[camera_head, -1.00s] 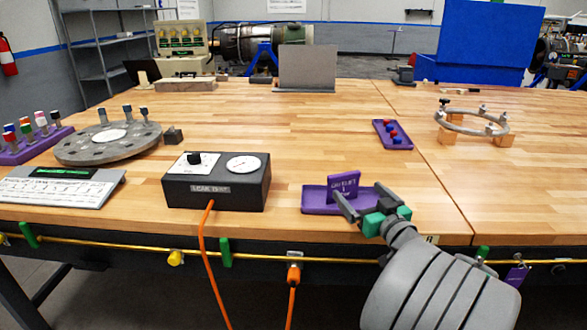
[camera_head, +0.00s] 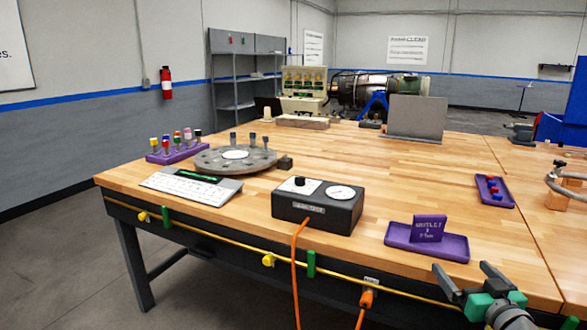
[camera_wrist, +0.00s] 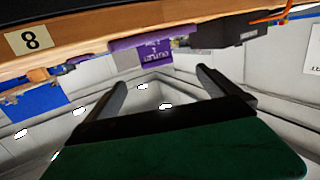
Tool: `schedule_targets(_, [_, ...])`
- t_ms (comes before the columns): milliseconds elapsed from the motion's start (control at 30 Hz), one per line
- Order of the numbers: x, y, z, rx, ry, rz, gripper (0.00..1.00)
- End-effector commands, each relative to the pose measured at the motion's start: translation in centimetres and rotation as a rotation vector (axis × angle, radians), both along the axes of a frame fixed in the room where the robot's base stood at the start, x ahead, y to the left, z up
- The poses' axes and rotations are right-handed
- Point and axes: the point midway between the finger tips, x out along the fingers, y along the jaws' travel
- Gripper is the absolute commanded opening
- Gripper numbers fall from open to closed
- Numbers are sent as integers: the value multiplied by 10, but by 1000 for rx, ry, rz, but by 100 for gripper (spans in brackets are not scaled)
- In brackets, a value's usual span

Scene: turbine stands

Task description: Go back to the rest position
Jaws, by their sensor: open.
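My gripper (camera_head: 466,282) is at the lower right of the head view, in front of the workbench's near edge, with its two dark fingers spread and nothing between them. In the wrist view my gripper (camera_wrist: 160,88) also shows its fingers apart and empty. A purple tray with an upright label plate (camera_head: 428,240) sits on the bench just beyond the fingers, apart from them. The tray also shows in the wrist view (camera_wrist: 155,48), where the picture is upside down.
A black leak test box (camera_head: 318,208) with an orange cable stands left of the tray. Further left are a keyboard (camera_head: 190,186), a grey round plate with pegs (camera_head: 235,160) and a purple peg rack (camera_head: 172,153). The wooden bench (camera_head: 400,165) has clear room in its middle.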

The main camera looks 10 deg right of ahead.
Motion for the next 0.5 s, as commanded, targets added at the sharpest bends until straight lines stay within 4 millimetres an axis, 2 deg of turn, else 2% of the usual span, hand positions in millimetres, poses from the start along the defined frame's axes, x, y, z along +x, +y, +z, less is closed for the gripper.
schedule_targets(167, [20, 35, -5, 14, 94, 70, 100])
schedule_targets(267, [31, 63, -10, 24, 172, 121, 100])
schedule_targets(400, [44, 116, -20, 39, 324, 204, 100])
schedule_targets(500, [44, 160, -27, 47, 459, 256, 100])
